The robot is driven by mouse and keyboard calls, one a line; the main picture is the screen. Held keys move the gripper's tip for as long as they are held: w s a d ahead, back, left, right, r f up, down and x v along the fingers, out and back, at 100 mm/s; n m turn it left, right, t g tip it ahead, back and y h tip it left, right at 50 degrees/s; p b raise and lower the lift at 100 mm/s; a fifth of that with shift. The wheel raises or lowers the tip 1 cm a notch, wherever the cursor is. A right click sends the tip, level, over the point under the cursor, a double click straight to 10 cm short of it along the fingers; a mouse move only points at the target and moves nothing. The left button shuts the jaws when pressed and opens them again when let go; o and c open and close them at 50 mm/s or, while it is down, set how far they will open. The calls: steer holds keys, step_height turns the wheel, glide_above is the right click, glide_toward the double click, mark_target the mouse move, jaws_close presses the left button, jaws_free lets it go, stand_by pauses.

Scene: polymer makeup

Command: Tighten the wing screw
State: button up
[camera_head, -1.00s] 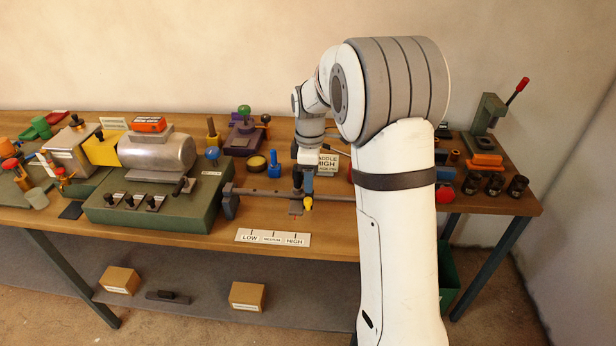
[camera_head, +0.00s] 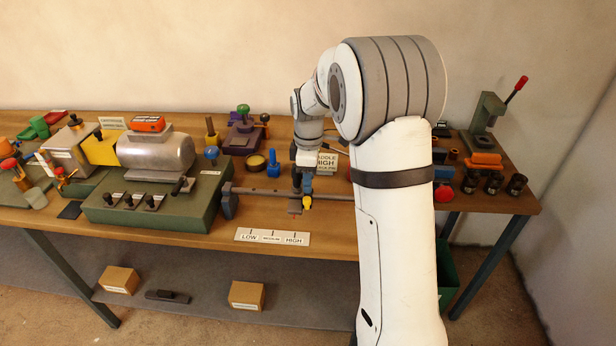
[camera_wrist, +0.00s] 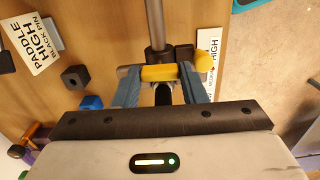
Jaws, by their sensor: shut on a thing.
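The yellow wing screw (camera_wrist: 160,73) sits between the blue fingertips of my gripper (camera_wrist: 160,86) in the wrist view, and the fingers are shut on it. It is at a dark slider block (camera_wrist: 182,53) on a grey rod (camera_wrist: 154,25). A second yellow piece (camera_wrist: 203,62) stands at the block's right side; I cannot tell whether it belongs to the screw. In the head view my gripper (camera_head: 307,190) is at the rod (camera_head: 265,191), with a small yellow part (camera_head: 307,203) showing below it. The screw's thread is hidden.
A LOW to HIGH scale strip (camera_head: 272,237) lies in front of the rod. A "PADDLE HIGH" card (camera_wrist: 38,42) and a blue block (camera_wrist: 91,102) are near the gripper. The green machine base (camera_head: 150,207) is to the left. The table's front edge is close.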

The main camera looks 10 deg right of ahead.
steer(key=m, duration=0.3)
steer(key=shift+r+m, duration=0.1)
steer(key=shift+m, duration=0.3)
steer(key=shift+w+m+b, duration=0.1)
steer(key=shift+m+b, duration=0.25)
steer(key=shift+m, duration=1.25)
steer(key=o, duration=0.7)
steer(key=shift+r, duration=3.9)
